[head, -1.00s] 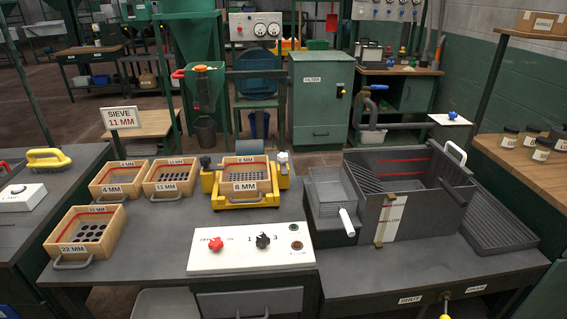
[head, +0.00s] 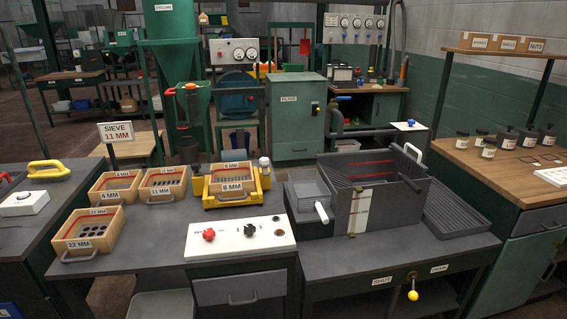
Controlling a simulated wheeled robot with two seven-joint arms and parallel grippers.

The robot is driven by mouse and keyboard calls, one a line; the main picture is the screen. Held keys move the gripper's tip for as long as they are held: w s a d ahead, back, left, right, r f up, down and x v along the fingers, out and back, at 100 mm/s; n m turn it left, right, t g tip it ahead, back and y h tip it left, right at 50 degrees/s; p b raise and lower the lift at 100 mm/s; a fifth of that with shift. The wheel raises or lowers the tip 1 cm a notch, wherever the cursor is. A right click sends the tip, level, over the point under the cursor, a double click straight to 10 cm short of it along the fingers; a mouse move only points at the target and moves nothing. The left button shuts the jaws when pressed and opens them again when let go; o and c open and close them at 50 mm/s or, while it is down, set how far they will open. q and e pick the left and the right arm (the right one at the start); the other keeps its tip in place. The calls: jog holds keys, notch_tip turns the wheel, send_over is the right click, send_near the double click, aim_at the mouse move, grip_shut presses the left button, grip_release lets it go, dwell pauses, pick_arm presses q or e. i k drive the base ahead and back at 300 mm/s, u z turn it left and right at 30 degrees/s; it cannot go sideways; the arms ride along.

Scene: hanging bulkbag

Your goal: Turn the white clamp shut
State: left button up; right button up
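The white clamp (head: 264,162) is a small white-capped knob standing upright at the right side of the yellow sieve frame (head: 235,202). A wooden sieve labelled 8 MM (head: 232,188) sits in that frame. A darker clamp (head: 196,169) stands at the frame's left side. The white clamp is too small to tell whether it is turned shut. Neither of my grippers is in the head view.
Wooden sieves marked 4 MM (head: 115,196), 11 MM (head: 163,192) and 22 MM (head: 88,246) stand left of the frame. A white control panel (head: 240,240) with red and black knobs lies in front. A grey box (head: 392,212) stands to the right.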

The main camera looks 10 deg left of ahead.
aim_at(263, 161)
jog(key=z, duration=1.05)
jog(key=i, duration=1.05)
jog(key=u, duration=2.5)
jog(key=i, duration=0.1)
jog(key=u, duration=0.1)
